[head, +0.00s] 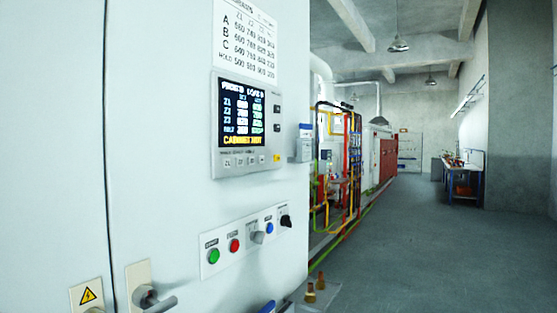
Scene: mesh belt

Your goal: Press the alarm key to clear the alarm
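The control panel (216,150) is set in a pale cabinet front at the left of the head view. Its dark screen (243,113) shows rows of figures and a yellow line that seems to read "CABINET HOT". A row of small grey keys (240,162) sits under the screen. A small yellow key or mark (277,158) is at the panel's lower right, and dark keys (277,112) are right of the screen. The labels are too small to tell which is the alarm key. I cannot make out either gripper, and nothing is seen touching the panel.
Below the panel, a strip holds a green button (214,256), a red button (234,245), a grey knob (258,237), a blue button (269,228) and a black knob (286,221). A door handle (150,299) sticks out lower left. Open floor (410,250) lies right.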

